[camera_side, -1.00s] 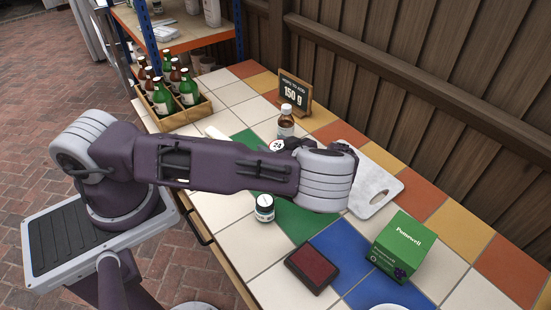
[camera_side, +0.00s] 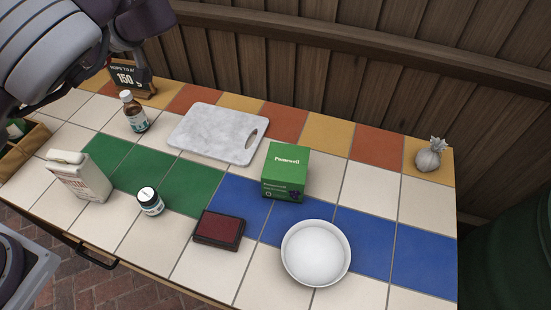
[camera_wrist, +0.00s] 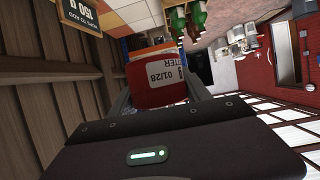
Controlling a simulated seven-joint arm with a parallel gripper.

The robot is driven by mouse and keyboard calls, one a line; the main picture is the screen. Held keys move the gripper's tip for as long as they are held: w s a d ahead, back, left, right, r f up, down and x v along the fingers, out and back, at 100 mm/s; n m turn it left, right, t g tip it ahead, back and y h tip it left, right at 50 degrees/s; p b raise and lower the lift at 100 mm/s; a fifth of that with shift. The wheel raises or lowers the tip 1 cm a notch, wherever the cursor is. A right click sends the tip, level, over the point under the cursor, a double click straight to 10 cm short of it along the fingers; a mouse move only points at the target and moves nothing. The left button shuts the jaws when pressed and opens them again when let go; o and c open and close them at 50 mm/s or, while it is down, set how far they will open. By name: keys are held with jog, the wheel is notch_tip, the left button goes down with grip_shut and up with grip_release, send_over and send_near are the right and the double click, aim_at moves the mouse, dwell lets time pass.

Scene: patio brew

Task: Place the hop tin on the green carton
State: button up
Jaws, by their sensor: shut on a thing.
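The green carton (camera_side: 287,172) stands upright on the tiled counter in the side view, right of centre, with its top bare. In the side view only my arm shows at the upper left, away from the carton; the gripper and tin are not clearly seen there.
Near the carton are a white bowl (camera_side: 316,253), a dark red pad (camera_side: 219,229) and a marble board (camera_side: 217,133). A small jar (camera_side: 150,201), white box (camera_side: 80,176), brown bottle (camera_side: 135,113) and sign (camera_side: 127,78) stand further left.

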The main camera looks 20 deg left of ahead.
notch_tip(320, 180, up, 5)
jog(key=shift+r, duration=0.15)
jog(key=w+d+f+m+t+h, duration=0.1)
jog(key=w+d+m+t+h, duration=0.15)
jog(key=w+m+t, duration=0.65)
jog(key=w+d+f+m+t+h, duration=0.25)
jog(key=w+d+h, duration=0.25)
jog(key=w+d, duration=0.35)
notch_tip(320, 180, up, 4)
jog(key=m+g+h, duration=0.6)
jog(key=m+h, duration=1.2)
send_over(297, 160)
jog(key=shift+t, duration=0.25)
notch_tip(297, 160, down, 28)
jog(key=shift+f, duration=0.2)
